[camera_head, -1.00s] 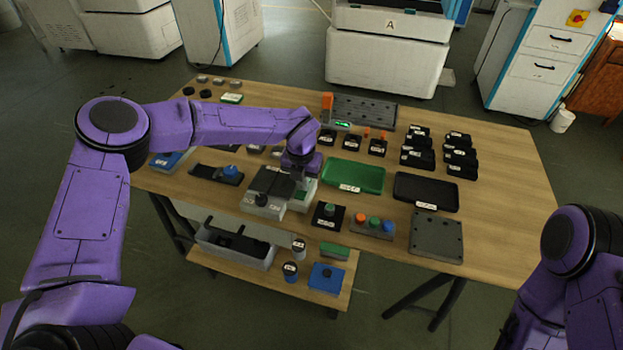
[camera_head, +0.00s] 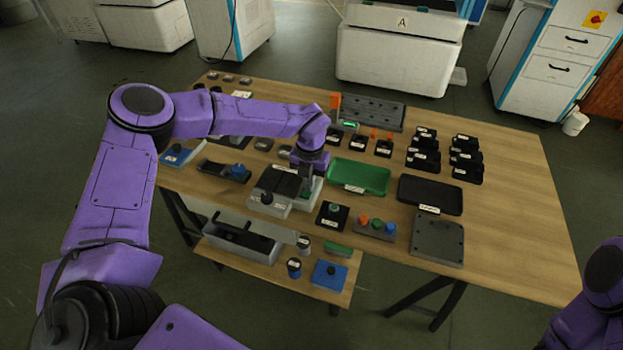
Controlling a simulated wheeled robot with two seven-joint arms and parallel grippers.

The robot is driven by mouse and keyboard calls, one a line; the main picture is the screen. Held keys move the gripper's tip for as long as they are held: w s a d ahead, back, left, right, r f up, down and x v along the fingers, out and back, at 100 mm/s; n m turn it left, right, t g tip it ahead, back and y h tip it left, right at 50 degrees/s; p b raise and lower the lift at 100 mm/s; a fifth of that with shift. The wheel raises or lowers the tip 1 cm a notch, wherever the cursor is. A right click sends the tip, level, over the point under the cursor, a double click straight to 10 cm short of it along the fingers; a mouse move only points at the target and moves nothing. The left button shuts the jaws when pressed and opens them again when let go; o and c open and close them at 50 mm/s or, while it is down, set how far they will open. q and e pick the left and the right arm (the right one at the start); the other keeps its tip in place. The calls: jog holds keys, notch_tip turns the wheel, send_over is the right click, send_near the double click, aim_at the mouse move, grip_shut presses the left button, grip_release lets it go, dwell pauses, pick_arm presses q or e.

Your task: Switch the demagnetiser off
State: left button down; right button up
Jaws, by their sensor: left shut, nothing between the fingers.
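A light grey box with a dark top (camera_head: 284,182) stands at the front of the table. It looks like the demagnetiser, but its labels are too small to read. A dark knob (camera_head: 266,198) sits on its front left part, and a bit of green shows at its right side. My left gripper (camera_head: 306,190) points down at the right part of this box, fingers shut and empty. The fingers hide part of the box, so I cannot tell whether they touch it or how its switch stands. My right arm shows at the lower right edge, its gripper out of view.
Right of the box are a green tray (camera_head: 358,178), a black tray (camera_head: 430,195), a black block with a green button (camera_head: 333,213), a unit with coloured buttons (camera_head: 375,228) and a grey plate (camera_head: 437,240). A lower shelf (camera_head: 255,262) holds a grey bin (camera_head: 240,242).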

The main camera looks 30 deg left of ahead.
pick_arm(q)
jog(key=shift+s+f+g, duration=0.3)
jog(key=shift+s+f, duration=0.3)
jog(key=shift+s, duration=0.15)
jog(key=r+p, duration=0.1)
jog(key=r, duration=0.2)
jog(key=w+r+p, duration=0.1)
jog(key=r+p, duration=0.1)
jog(key=shift+w+a+r, duration=0.1)
jog(key=shift+r, duration=0.3)
notch_tip(320, 180, up, 9)
jog(key=b, duration=0.2)
jog(key=shift+w+r+b, duration=0.2)
jog(key=shift+w+b, duration=0.1)
jog(key=shift+w, duration=0.1)
